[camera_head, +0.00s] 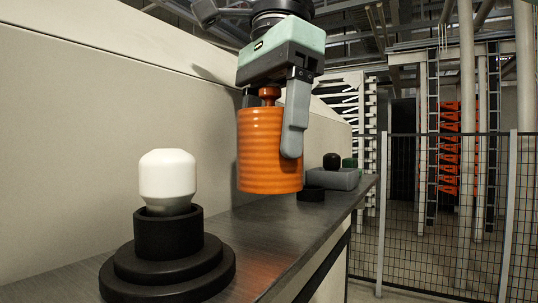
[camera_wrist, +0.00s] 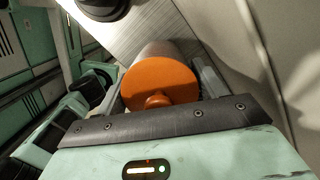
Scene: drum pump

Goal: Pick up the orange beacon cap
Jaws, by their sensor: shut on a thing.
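The orange beacon cap (camera_head: 268,150) is a ribbed cylinder with a small knob on top. My gripper (camera_head: 277,108) is shut on it from above and holds it upright, seemingly clear of the dark ledge. In the wrist view the cap's round orange top (camera_wrist: 160,82) and knob show between the fingers of my gripper (camera_wrist: 160,100). One finger lies along the cap's right side in the head view. The far finger is mostly hidden. The white bulb (camera_head: 168,178) stands bare in its black stepped base (camera_head: 168,262) to the left of the cap.
The dark ledge (camera_head: 262,232) runs along a beige wall (camera_head: 110,110). Behind the cap, a grey box (camera_head: 333,179) with a black knob and a small black block (camera_head: 311,193) sit on the ledge. A mesh fence (camera_head: 450,210) stands to the right.

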